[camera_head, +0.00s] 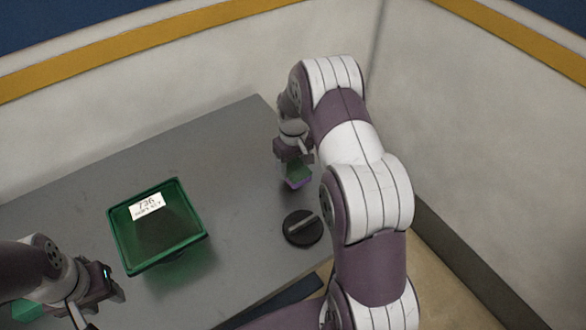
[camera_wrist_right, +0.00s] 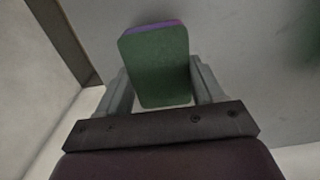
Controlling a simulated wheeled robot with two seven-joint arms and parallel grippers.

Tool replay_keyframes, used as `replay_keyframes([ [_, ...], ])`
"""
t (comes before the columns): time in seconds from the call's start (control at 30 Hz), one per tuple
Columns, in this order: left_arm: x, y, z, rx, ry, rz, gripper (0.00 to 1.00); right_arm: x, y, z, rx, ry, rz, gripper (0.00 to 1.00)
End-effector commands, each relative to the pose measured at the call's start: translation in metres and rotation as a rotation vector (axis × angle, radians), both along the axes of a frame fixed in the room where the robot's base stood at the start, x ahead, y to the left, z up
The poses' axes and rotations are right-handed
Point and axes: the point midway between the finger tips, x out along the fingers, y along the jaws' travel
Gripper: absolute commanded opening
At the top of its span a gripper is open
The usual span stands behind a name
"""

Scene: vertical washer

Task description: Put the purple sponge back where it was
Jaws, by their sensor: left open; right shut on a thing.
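The purple sponge (camera_head: 299,174) has a green face and a purple side. It is in my right gripper (camera_head: 297,163), over the right part of the grey table. In the right wrist view the sponge (camera_wrist_right: 155,68) stands between the two fingers of the right gripper (camera_wrist_right: 162,90), with its green face toward the camera and a purple edge at the top. The gripper is shut on it. I cannot tell whether the sponge touches the table. My left gripper (camera_head: 92,298) is open at the lower left, apart from the sponge; its fingertips are partly hidden.
A green bin (camera_head: 122,238) with a white label stands on the grey table (camera_head: 225,145). A round black disc with a bar-like handle (camera_head: 303,228) lies near the table's right edge, below the sponge. Pale walls (camera_head: 180,80) with a yellow stripe close off the back and right.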

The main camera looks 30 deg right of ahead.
Motion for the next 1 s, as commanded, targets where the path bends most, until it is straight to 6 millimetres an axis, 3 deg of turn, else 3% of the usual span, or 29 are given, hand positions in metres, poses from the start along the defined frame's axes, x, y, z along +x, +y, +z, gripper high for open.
replay_keyframes([
  [0.3, 0.0, 0.0, 0.018, 0.0, 0.0, 0.0, 0.43, 0.005, 0.002, -0.042, 0.0, 0.001, 0.0, 0.34],
  [0.67, 0.0, 0.0, 0.011, 0.0, 0.0, 0.0, 0.43, 0.005, 0.002, -0.049, 0.0, 0.0, 0.0, 0.34],
  [0.7, 0.0, 0.0, 0.013, 0.0, 0.0, 0.0, 0.43, 0.005, 0.002, -0.047, 0.0, 0.0, 0.0, 0.8],
  [0.73, 0.0, 0.0, 0.013, 0.0, 0.0, 0.0, 0.43, 0.005, 0.002, -0.047, 0.0, 0.0, 0.0, 0.9],
  [1.0, 0.0, 0.0, 0.014, 0.0, 0.0, 0.0, 0.43, 0.005, 0.002, -0.047, 0.0, 0.0, 0.0, 0.93],
])
